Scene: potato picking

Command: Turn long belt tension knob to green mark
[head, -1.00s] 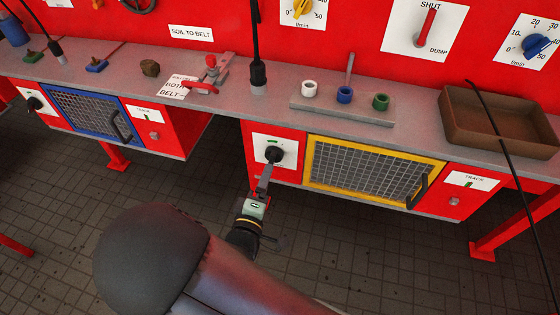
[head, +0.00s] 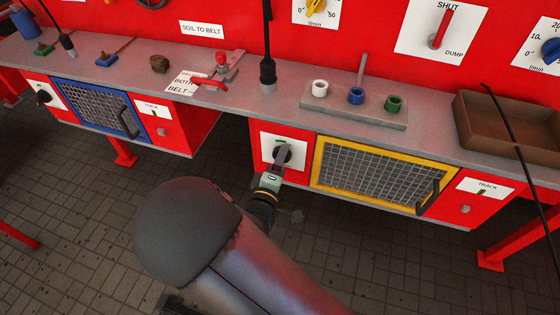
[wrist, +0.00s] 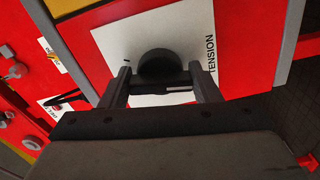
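A black round knob (head: 283,154) sits on a white plate (head: 299,165) on the red panel left of the yellow-framed mesh door. A small green mark (head: 281,141) shows above the knob. My gripper (head: 273,177) reaches up to the knob from below. In the wrist view the knob (wrist: 158,64) lies between my two spread fingers (wrist: 160,80), with a gap on each side. A dark bar with a pale stripe (wrist: 177,89) shows across the knob's near side. The plate (wrist: 112,45) reads "TENSION" there. I cannot make out the green mark in the wrist view.
The yellow-framed mesh door (head: 380,174) with a dark handle is just right of the knob. The grey shelf (head: 240,98) juts out above. Another black knob (head: 44,97) sits at the far left beside the blue-framed door (head: 98,108). Open floor lies below.

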